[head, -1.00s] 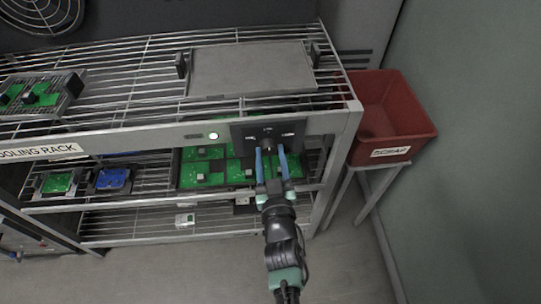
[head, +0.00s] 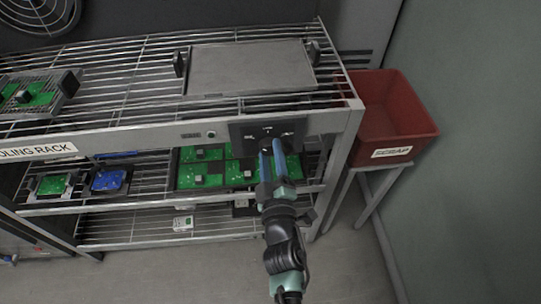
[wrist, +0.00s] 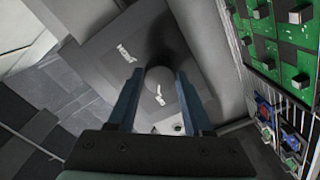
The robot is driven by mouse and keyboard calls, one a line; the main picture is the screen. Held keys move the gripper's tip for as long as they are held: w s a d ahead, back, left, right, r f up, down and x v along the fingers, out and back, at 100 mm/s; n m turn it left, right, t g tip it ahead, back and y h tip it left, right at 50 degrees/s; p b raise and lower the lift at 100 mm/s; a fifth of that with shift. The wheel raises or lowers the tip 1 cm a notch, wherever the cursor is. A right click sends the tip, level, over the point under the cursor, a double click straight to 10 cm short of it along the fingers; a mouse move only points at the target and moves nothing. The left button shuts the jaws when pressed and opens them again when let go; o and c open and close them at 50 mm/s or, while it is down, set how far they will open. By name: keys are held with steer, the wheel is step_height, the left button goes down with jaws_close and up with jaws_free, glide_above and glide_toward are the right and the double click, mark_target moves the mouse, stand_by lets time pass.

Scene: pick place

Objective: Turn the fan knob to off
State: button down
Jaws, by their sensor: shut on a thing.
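The dark control panel (head: 240,132) is on the front rail of the cooling rack, with small white labels around its knob. The knob (wrist: 160,84) shows in the wrist view as a round dark piece with a white mark, between my blue fingers. My gripper (head: 270,146) is at the panel, shut on the knob; it also shows in the wrist view (wrist: 158,82). In the head view the fingers mostly hide the knob. The small lamp (head: 211,134) left of the panel is dark. A round fan grille (head: 40,12) is at the upper left.
The wire rack (head: 130,75) carries a flat grey plate (head: 250,70) on top and green boards (head: 200,174) below. A red scrap bin (head: 398,115) stands on a stand at the right. The floor in front is clear.

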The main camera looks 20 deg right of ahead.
steer(key=shift+n, duration=0.6)
steer(key=shift+c, duration=1.6)
jaws_free()
steer(key=b+v, duration=0.1)
steer(key=v, duration=1.2)
steer(key=shift+b, duration=0.35)
